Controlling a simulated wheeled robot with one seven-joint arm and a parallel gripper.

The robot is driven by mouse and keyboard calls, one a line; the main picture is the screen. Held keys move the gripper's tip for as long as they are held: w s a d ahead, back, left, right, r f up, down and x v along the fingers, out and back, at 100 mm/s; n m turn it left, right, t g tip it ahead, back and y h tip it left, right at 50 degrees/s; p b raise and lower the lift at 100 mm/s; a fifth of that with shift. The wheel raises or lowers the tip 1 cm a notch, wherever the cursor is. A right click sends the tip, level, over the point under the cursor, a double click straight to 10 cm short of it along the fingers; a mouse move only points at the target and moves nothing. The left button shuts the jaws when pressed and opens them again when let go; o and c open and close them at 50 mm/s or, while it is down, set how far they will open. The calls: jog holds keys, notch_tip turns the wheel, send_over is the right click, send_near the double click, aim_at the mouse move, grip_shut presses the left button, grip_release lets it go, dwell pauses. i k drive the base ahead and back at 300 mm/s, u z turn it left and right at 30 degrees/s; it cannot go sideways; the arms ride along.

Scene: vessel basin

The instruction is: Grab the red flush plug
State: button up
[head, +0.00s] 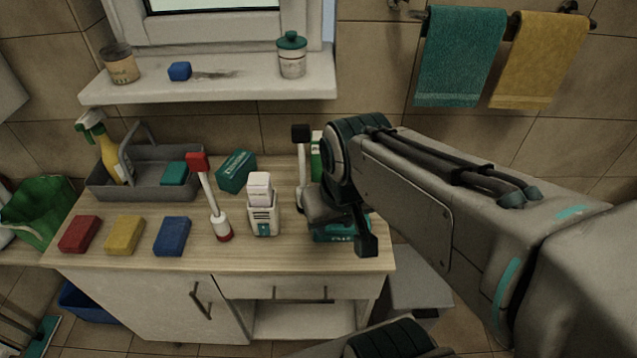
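The red flush plug (213,205) stands on the wooden counter left of centre. It has a red block on top, a thin white stem leaning slightly left, and a white base with a red bottom. My gripper (345,228) is right of it, over the right part of the counter and apart from it. A white box-like device (262,212) stands between them. My gripper's fingers are dark and partly hidden by each other and the arm, so I cannot tell how far apart they are.
A similar black-topped plug (301,145) stands beside my gripper. A teal box (236,172) is behind the red plug. Red (80,234), yellow (125,235) and blue (172,236) sponges lie to its left. A grey caddy (150,180) stands behind them. The windowsill (230,88) overhangs the back.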

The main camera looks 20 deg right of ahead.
aim_at(198, 162)
jog(key=u, duration=0.05)
jog(key=k, duration=0.5)
jog(key=u, duration=1.9)
jog(key=i, duration=1.35)
jog(key=z, duration=2.55)
